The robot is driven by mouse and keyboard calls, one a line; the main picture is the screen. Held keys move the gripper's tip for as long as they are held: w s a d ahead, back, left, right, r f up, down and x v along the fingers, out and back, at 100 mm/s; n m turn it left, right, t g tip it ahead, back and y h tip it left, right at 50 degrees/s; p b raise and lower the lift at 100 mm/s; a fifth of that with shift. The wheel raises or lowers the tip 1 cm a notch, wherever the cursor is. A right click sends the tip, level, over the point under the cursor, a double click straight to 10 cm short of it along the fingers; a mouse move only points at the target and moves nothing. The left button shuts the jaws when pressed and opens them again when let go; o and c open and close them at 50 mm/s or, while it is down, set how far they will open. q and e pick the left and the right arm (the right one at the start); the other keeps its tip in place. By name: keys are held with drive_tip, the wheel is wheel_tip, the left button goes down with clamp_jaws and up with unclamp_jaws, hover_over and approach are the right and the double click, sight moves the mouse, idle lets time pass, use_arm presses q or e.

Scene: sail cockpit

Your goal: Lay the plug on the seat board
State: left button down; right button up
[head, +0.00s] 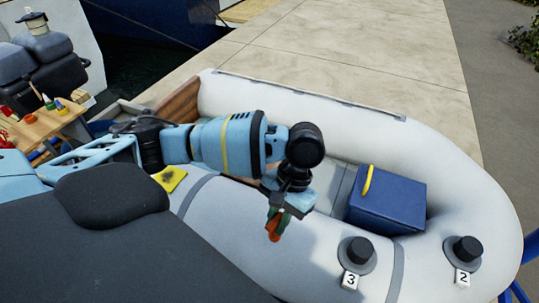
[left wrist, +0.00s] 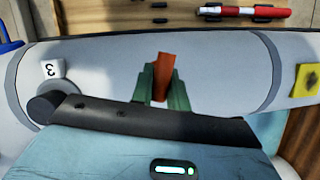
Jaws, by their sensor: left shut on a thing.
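My left gripper (head: 276,214) is shut on an orange-red piece, which I take to be the plug (head: 273,230). The plug sticks out past the fingertips, over the near grey tube of the inflatable boat. In the left wrist view the green fingers (left wrist: 163,92) hold the plug (left wrist: 165,70) between them, with the tube behind. I cannot tell the height above the tube. I cannot make out the seat board for certain; my arm covers part of the boat's inside. My right gripper is not in view.
A blue box (head: 388,203) with a yellow handle stands inside the boat. Black valve caps (head: 357,250) labelled 3 and 2 stand on the tube. A yellow patch (head: 170,178) lies left. A wooden surface (left wrist: 90,17) with a red-white stick (left wrist: 240,12) shows in the wrist view.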

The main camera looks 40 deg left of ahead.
use_arm(q)
drive_tip(key=w+a+r+m+t+y+b, duration=0.1)
drive_tip(key=w+a+m+y+b, duration=0.2)
drive_tip(key=w+m+b, duration=0.7)
drive_tip(key=w+a+f+m+t+h+p, duration=0.1)
drive_tip(key=w+a+m+t, duration=0.7)
drive_tip(key=m, duration=1.4)
drive_tip(key=w+a+h+p, duration=0.1)
drive_tip(key=w+a, duration=0.4)
drive_tip(key=w, duration=0.2)
drive_tip(key=shift+w+m+p, duration=0.3)
drive_tip(key=shift+m, duration=0.1)
drive_tip(key=shift+f+b, duration=0.85)
drive_tip(key=shift+f, duration=4.15)
drive_tip(key=shift+f, duration=0.1)
